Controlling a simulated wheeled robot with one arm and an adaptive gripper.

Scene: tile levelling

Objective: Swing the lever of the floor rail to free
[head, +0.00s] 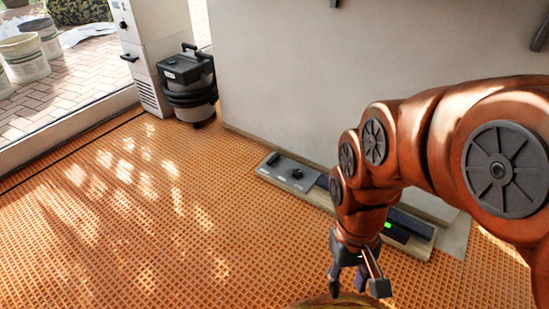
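The floor rail (318,193) is a low wooden strip on the floor along the foot of the pale wall. A grey plate (287,176) sits on its left part, with small labels too small to read. A dark bar (272,158) and a dark knob (297,173) stand on this plate; I cannot tell which is the lever or how it is set. A dark unit with a green light (388,225) is on the right part. My arm hides the rail's middle. My gripper (358,284) points down in front of the rail, fingers apart and empty, clear of the plate.
A black and grey vacuum-like machine (188,82) stands at the wall's left corner beside a white cabinet (150,50). Orange waffle-textured matting (170,225) covers the floor, open to the left. Buckets (25,58) stand on paving outside, beyond a pale sill.

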